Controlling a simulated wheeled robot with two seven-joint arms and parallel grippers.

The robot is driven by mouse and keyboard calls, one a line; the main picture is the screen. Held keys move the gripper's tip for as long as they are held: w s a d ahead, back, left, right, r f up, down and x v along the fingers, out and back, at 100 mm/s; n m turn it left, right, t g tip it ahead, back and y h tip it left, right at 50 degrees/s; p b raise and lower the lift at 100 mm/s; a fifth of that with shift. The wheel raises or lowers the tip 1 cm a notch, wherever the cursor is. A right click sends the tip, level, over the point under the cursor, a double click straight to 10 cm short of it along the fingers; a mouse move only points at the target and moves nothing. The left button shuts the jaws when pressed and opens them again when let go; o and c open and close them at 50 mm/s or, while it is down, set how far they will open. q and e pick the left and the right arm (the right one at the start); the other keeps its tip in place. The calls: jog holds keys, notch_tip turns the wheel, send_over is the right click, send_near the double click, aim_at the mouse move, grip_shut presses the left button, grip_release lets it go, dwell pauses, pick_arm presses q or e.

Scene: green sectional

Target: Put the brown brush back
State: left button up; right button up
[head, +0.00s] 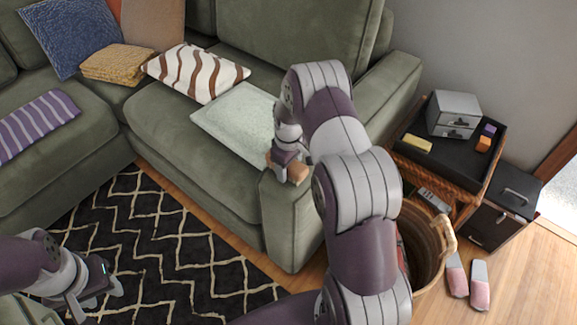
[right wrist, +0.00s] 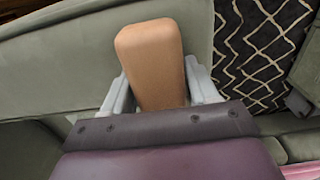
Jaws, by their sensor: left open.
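The brown brush (head: 298,172) shows as a tan block with rounded edges at the front end of the sofa's right armrest (head: 290,215). My right gripper (head: 287,160) is at it, and in the right wrist view the brush (right wrist: 150,60) lies between the two fingers, which close against its sides. I cannot tell whether the brush touches the armrest or is held just above it. My left gripper (head: 108,283) is open and empty at the lower left, over the patterned rug (head: 150,245).
Right of the armrest, a side table has a black tray top (head: 440,125) with a grey drawer box (head: 453,114) and small blocks. A wicker basket (head: 428,245), a black cabinet (head: 497,210) and pink slippers (head: 480,286) stand nearby. A pale cushion (head: 238,120) lies on the sofa.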

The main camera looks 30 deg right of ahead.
jog(key=shift+o, duration=0.9)
jog(key=shift+r, duration=0.3)
jog(key=r+p, duration=0.1)
jog(key=r, duration=1)
jog(key=shift+s+a+r+p, duration=0.15)
jog(key=shift+a+r+p, duration=0.05)
jog(key=shift+r+p, duration=0.2)
jog(key=s+a+r+m, duration=0.2)
jog(key=s+a, duration=0.4)
jog(key=s, duration=0.3)
jog(key=s+a+r+m+t, duration=0.1)
jog(key=s+a+r+m, duration=0.1)
jog(key=s+a, duration=0.4)
jog(key=s+r, duration=0.1)
jog(key=s, duration=0.3)
jog(key=shift+r, duration=0.25)
jog(key=shift+s, duration=0.1)
